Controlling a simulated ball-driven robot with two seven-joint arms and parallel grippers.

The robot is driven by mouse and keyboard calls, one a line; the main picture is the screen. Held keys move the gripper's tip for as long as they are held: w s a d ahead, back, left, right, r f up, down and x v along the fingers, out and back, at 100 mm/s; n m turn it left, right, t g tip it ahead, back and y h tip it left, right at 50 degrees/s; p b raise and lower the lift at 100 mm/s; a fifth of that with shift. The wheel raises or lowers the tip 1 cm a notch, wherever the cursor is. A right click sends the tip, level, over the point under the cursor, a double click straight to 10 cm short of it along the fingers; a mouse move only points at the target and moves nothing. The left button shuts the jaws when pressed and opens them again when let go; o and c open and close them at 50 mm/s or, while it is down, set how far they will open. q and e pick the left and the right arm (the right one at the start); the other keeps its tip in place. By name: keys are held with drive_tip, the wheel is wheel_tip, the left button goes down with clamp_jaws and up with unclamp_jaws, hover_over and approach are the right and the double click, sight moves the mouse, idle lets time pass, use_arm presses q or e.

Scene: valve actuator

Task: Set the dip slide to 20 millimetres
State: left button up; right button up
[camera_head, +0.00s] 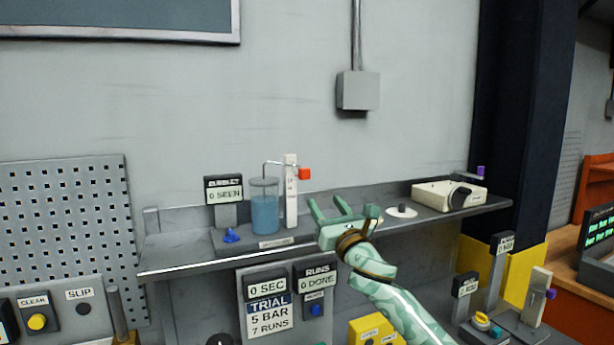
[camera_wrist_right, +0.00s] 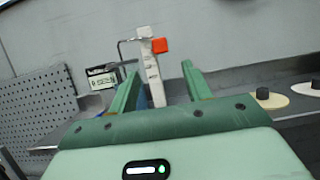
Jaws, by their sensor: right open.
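The dip slide is an upright white scale post (camera_head: 291,190) with an orange-red block (camera_head: 305,173) near its top, on the grey shelf. A thin bent tube runs from its top into a beaker of blue liquid (camera_head: 265,208) at its left. My right gripper (camera_head: 329,204) is open and empty, right of the post. In the right wrist view the post (camera_wrist_right: 150,75) and red block (camera_wrist_right: 159,45) show beyond and between the open fingers (camera_wrist_right: 158,80). The scale reading is too small to tell. My left gripper is not in view.
A white disc with a black knob (camera_head: 401,211) and a cream box (camera_head: 448,196) are on the shelf at right. The wall above is clear up to a grey box (camera_head: 358,91).

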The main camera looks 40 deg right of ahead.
sight(306, 176)
drive_tip(key=p+x, duration=0.1)
drive_tip(key=x, duration=1)
drive_tip(key=shift+a+p, duration=0.1)
drive_tip(key=shift+p, duration=0.2)
drive_tip(key=shift+w, duration=0.4)
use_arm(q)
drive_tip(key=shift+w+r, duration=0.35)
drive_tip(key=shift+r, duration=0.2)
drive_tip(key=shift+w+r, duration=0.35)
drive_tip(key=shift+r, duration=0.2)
use_arm(e)
drive_tip(key=shift+c, duration=0.3)
